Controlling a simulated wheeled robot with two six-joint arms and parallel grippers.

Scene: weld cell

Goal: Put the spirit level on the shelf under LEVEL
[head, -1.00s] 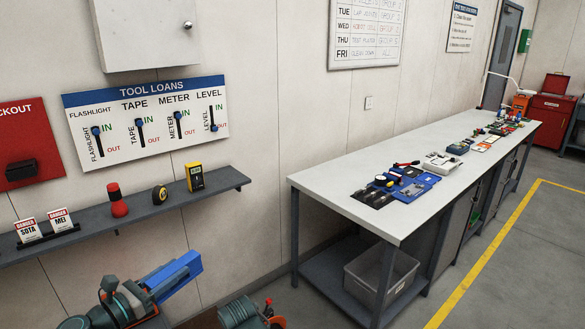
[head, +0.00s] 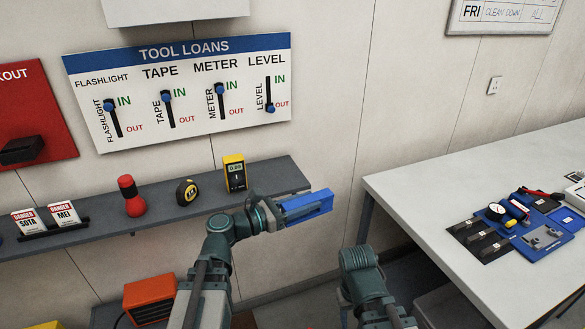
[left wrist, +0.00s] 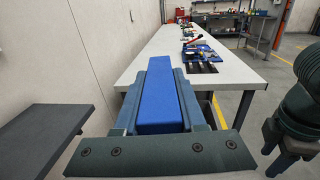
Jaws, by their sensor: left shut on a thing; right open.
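The spirit level (head: 310,206) is a blue bar. My left gripper (head: 282,213) is shut on it, just in front of the right end of the grey shelf (head: 278,181). In the left wrist view the blue level (left wrist: 160,95) lies between the fingers, with the dark shelf (left wrist: 40,140) to its left. The LEVEL label is at the right of the TOOL LOANS board (head: 190,85), and its blue slider (head: 271,109) is down at OUT. The shelf under LEVEL is bare. My right gripper (left wrist: 287,150) is open and empty at the right of the left wrist view.
A red flashlight (head: 131,196), a yellow tape measure (head: 186,192) and a yellow meter (head: 235,173) stand on the shelf left of the bare end. Danger tags (head: 47,218) stand further left. A workbench (head: 430,215) with tools is at right, beyond a gap.

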